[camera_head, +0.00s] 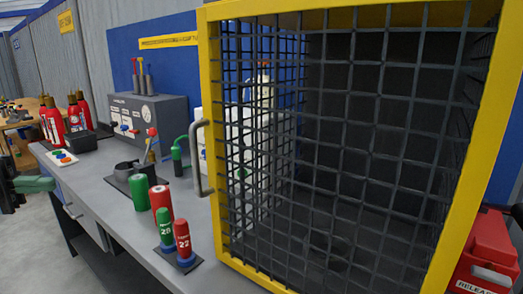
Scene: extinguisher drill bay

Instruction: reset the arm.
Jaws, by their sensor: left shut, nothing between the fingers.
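My right gripper is not in view. A cage with a yellow frame (210,120) and dark mesh fills the middle and right. Its door looks shut, with a grey handle (196,160) on the left side. A white bottle-like object (262,95) stands behind the mesh, partly hidden.
Green (163,228) and red (183,240) cylinders stand in a holder near the bench front. Behind are a green cylinder (139,192), a red one (160,200) and a grey control box (150,115). Red extinguishers (52,120) stand far left. A red case (488,250) is at right.

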